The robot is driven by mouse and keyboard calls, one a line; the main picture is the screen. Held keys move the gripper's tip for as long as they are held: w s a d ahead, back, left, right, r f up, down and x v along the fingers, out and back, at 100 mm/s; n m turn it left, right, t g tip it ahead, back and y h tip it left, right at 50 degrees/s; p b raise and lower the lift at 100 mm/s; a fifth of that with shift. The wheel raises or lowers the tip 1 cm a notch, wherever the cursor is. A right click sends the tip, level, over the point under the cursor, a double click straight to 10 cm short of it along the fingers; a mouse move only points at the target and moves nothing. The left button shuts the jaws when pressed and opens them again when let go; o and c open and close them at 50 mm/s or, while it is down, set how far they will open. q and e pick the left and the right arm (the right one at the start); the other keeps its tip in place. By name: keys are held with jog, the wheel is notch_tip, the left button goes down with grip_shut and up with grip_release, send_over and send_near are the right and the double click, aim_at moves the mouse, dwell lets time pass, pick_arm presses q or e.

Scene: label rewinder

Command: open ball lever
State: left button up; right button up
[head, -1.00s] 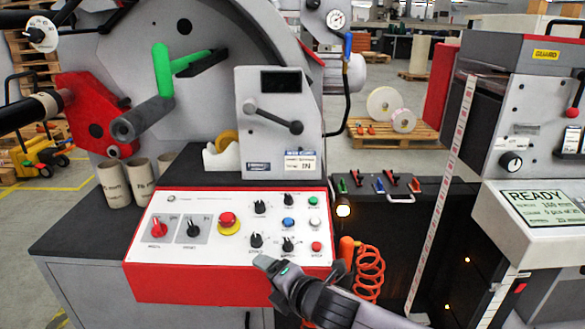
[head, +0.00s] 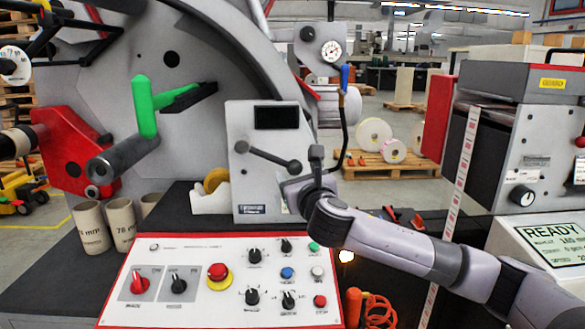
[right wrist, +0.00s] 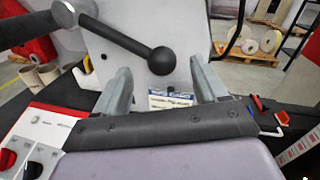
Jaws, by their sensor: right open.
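The ball lever (head: 268,156) is a dark rod with a black ball knob on the front of a grey panel box (head: 262,185). It slopes down to the right from its pivot. In the right wrist view the ball knob (right wrist: 162,60) appears between the two fingers, near their tips. My right gripper (head: 310,172) is open at the box's right edge, beside the knob; its fingers (right wrist: 161,75) also show in the right wrist view. I see no finger closed on the knob; contact cannot be told. My left gripper is not in view.
A red-edged control panel (head: 205,275) with knobs and buttons lies below the box. A green-handled crank (head: 144,105) is at the left. Cardboard cores (head: 90,228) stand at the lower left. A coiled orange hose (head: 377,308) hangs below my right arm.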

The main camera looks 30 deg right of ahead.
aim_at(295, 172)
jog(key=shift+x, duration=2.45)
